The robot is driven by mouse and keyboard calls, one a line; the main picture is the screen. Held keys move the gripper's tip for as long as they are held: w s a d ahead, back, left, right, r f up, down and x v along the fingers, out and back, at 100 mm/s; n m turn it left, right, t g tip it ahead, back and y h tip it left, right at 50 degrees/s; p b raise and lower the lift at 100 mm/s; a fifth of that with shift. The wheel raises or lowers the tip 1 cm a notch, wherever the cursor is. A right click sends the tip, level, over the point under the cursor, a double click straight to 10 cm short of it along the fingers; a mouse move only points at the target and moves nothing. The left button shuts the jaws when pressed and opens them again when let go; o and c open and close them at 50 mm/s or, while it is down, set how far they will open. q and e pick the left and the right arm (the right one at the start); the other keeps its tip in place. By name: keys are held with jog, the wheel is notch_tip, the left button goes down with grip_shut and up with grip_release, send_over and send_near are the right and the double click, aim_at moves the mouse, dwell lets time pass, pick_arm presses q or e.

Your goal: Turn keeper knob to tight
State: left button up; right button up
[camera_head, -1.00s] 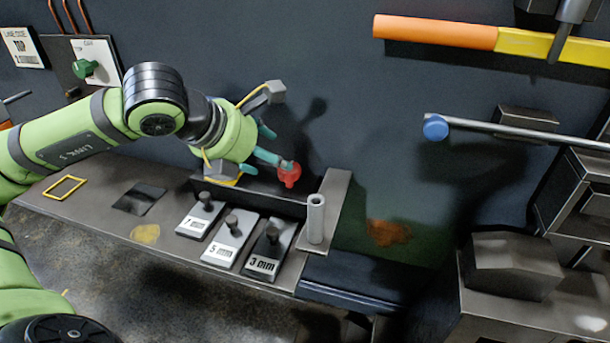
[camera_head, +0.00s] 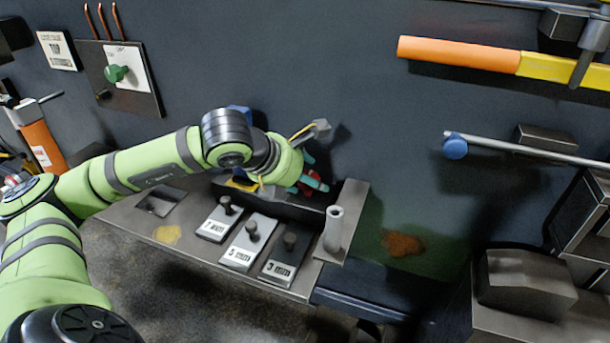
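My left gripper (camera_head: 312,180) has teal fingers and is at the back of the workbench, above the dark trough. A red part (camera_head: 306,189) shows among its fingers, mostly hidden by them. The fingers overlap it, and I cannot tell whether they are closed on it. No readable label names a keeper knob. A green knob (camera_head: 116,73) is on a wall panel (camera_head: 135,93) at upper left, well away from the gripper. My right gripper is not in view.
The workbench (camera_head: 150,222) carries blocks marked 7, 5 and 3 mm (camera_head: 281,260), each with a dark knob, and an upright grey tube (camera_head: 333,228). A blue-ended rod (camera_head: 520,148) and an orange-yellow bar (camera_head: 460,54) are at right. A grey box (camera_head: 525,280) stands lower right.

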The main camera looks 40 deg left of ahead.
pick_arm(q)
jog(key=c, duration=0.7)
jog(key=shift+a, duration=0.1)
jog(key=shift+c, duration=0.5)
jog(key=shift+a+m+h+b, duration=0.1)
jog(key=shift+m+h+b, duration=0.55)
jog(key=shift+b, duration=0.25)
jog(key=shift+w+m+h+b, duration=0.1)
jog(key=shift+m+h+b, duration=0.35)
jog(key=shift+m, duration=0.3)
jog(key=shift+a+r+m+g+h, duration=0.1)
jog(key=shift+r+m+g+h, duration=0.1)
jog(key=shift+m+g+h, duration=0.3)
jog(key=shift+w+m+g+h, duration=0.1)
jog(key=shift+m+g+h, duration=0.3)
jog(key=shift+m, duration=0.6)
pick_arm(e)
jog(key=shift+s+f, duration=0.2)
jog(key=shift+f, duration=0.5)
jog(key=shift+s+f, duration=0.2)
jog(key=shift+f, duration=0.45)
pick_arm(q)
jog(key=shift+r, duration=0.1)
